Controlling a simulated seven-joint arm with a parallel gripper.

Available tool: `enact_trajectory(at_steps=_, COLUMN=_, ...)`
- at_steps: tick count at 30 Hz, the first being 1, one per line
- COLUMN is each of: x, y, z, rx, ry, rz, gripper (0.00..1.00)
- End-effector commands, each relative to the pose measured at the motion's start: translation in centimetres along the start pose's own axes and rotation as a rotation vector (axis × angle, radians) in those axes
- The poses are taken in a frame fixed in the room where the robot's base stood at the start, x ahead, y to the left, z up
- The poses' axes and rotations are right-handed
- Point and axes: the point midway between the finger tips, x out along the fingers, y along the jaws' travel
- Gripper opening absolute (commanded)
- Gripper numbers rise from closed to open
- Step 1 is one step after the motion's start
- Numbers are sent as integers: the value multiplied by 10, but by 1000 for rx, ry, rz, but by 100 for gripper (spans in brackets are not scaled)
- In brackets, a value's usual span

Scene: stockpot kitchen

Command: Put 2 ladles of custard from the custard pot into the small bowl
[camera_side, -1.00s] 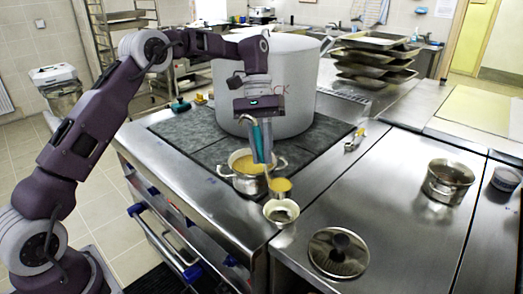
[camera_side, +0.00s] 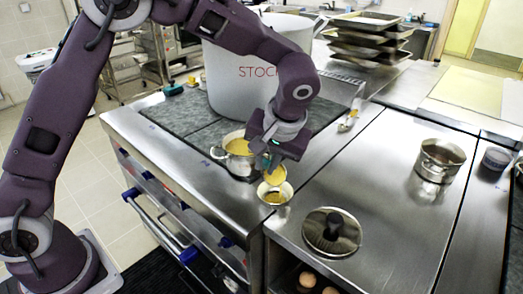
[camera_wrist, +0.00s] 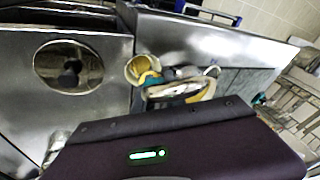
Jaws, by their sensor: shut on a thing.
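The custard pot (camera_side: 238,158), a small steel pot with yellow custard, stands at the hob's front edge. My gripper (camera_side: 270,160) is shut on the ladle, whose teal handle also shows in the wrist view (camera_wrist: 150,79). The ladle's cup (camera_side: 275,174) is tilted over the small bowl, with yellow custard in it. The small cream bowl (camera_side: 276,197) sits on the steel counter right of the pot; some yellow shows inside it. The bowl's rim also shows in the wrist view (camera_wrist: 132,72). My gripper hides part of the handle and pot.
A big stockpot (camera_side: 243,85) stands behind on the hob. A round lid (camera_side: 331,232) lies on the counter to the right of the bowl. A second pot (camera_side: 439,160) and a small tub (camera_side: 496,158) stand farther right. Counter between is clear.

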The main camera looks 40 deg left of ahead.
Motion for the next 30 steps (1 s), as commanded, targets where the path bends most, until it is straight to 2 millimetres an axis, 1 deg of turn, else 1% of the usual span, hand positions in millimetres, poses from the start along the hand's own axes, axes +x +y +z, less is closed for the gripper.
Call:
enact_trajectory(at_steps=1, x=-2, y=6, z=6, rx=6, ry=49, rz=-31, gripper=0)
enact_trajectory(at_steps=11, x=13, y=31, z=38, rx=-18, ry=336, rz=-263, gripper=0)
enact_trajectory(at_steps=20, x=31, y=53, z=64, rx=-42, ry=635, rz=-493, gripper=0)
enact_trajectory(at_steps=24, x=42, y=60, z=72, rx=-54, ry=754, rz=-588, gripper=0)
enact_trajectory(at_steps=30, x=51, y=65, z=78, rx=-64, ry=847, rz=-662, gripper=0)
